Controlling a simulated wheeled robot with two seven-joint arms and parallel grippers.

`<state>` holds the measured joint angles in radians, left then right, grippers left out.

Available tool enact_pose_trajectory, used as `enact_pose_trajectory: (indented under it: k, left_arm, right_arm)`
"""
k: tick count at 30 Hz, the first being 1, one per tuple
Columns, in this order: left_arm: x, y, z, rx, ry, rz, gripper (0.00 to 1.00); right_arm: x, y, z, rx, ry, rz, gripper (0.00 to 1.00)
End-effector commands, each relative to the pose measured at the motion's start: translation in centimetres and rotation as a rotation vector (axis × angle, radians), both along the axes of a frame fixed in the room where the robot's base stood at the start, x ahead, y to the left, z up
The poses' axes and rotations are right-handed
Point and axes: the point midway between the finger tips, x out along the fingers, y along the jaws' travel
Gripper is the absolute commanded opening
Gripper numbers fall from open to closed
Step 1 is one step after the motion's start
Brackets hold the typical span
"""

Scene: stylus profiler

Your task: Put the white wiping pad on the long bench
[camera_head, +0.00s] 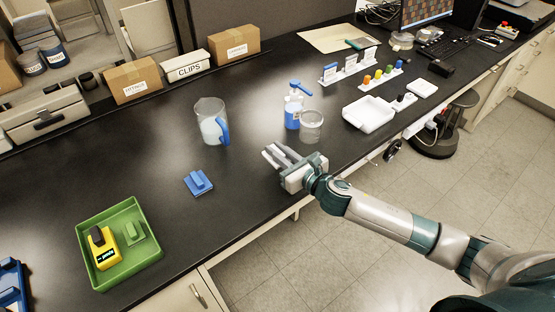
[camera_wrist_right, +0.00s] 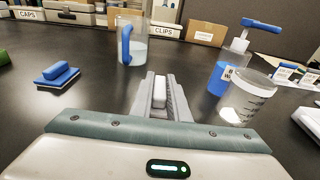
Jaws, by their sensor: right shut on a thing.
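The black long bench (camera_head: 150,190) runs across the head view. My right gripper (camera_head: 277,155) is over its front part, right of the blue pad and in front of the clear jar. In the right wrist view, my right gripper (camera_wrist_right: 160,95) is shut on the white wiping pad (camera_wrist_right: 159,92), whose white block shows between the two fingers. Its underside is hidden, and I cannot tell whether it touches the bench. My left gripper is not in view.
A blue pad (camera_head: 198,183), a pitcher (camera_head: 211,122), a pump bottle (camera_head: 293,108) and a clear jar (camera_head: 311,125) stand near. A green tray (camera_head: 152,262) with a yellow item is at left, a white tray (camera_head: 368,116) at right. Bare bench lies between the pitcher and gripper.

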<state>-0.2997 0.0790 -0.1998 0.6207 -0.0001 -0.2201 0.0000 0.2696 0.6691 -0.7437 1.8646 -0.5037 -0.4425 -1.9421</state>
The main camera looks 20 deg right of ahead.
Motion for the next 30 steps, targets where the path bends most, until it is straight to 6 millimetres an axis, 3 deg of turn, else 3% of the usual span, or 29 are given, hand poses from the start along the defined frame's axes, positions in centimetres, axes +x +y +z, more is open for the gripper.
enact_pose_trajectory:
  k: [10, 24, 25, 27, 30]
  left_arm:
    - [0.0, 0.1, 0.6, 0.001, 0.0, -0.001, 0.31]
    - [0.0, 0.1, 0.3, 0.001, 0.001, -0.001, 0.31]
    - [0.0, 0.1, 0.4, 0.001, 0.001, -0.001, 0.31]
    - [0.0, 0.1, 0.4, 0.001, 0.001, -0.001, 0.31]
    - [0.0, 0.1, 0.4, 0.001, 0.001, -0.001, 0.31]
  right_arm:
    - [0.0, 0.0, -3.6, 0.001, 0.003, -0.001, 0.0]
    - [-0.1, 0.0, -4.3, 0.0, 0.001, 0.0, 0.0]
    - [-0.1, 0.0, -4.2, 0.0, 0.001, 0.0, 0.2]
    - [-0.1, 0.0, -4.2, 0.0, 0.001, 0.0, 0.34]
    - [-0.1, 0.0, -4.2, 0.0, 0.001, 0.0, 0.34]
